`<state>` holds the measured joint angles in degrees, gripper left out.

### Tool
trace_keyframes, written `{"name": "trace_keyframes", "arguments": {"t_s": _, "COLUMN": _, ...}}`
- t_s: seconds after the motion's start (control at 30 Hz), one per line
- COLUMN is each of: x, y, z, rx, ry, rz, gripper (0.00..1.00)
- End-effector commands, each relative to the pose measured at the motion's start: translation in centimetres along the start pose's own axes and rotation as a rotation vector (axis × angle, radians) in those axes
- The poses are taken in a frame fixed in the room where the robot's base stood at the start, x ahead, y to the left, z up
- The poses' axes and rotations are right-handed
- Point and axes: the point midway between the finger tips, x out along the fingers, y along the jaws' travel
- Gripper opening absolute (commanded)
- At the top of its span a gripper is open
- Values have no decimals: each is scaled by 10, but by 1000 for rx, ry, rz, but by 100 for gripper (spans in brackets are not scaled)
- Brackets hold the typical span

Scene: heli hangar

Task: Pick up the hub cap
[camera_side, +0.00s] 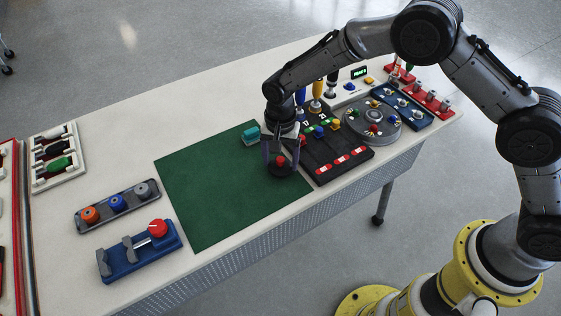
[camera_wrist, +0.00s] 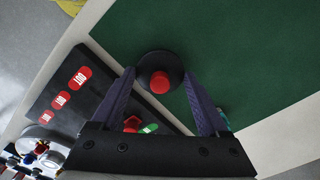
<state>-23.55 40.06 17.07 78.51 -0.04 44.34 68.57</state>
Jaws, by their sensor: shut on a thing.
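The hub cap (camera_side: 280,171) is a dark round disc with a red knob in its middle. It is at the right edge of the green mat (camera_side: 215,190), beside the black panel. My gripper (camera_side: 281,160) points down over it with a finger on each side. In the wrist view the hub cap (camera_wrist: 158,62) sits between the fingertips of my gripper (camera_wrist: 160,76), which are closed on its rim, with the red knob facing the camera. I cannot tell whether it touches the mat or is slightly above it.
A black panel (camera_side: 345,158) with red labels and coloured parts stands close on the right. A teal block (camera_side: 251,135) lies near the mat's back edge. A round grey turntable (camera_side: 385,125) is further right. A blue fixture (camera_side: 140,252) stands at left. Most of the mat is clear.

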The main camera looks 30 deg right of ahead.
Motion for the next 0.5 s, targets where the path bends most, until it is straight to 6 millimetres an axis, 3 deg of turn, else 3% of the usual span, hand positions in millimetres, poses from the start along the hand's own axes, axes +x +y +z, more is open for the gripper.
{"name": "trace_keyframes", "arguments": {"t_s": 0.13, "x": -23, "y": -1, "z": 0, "rx": 0, "ry": 1, "rz": -5, "gripper": 23}}
{"name": "trace_keyframes", "arguments": {"t_s": 0.5, "x": -88, "y": 63, "z": 25, "rx": 0, "ry": 0, "rz": -1, "gripper": 23}}
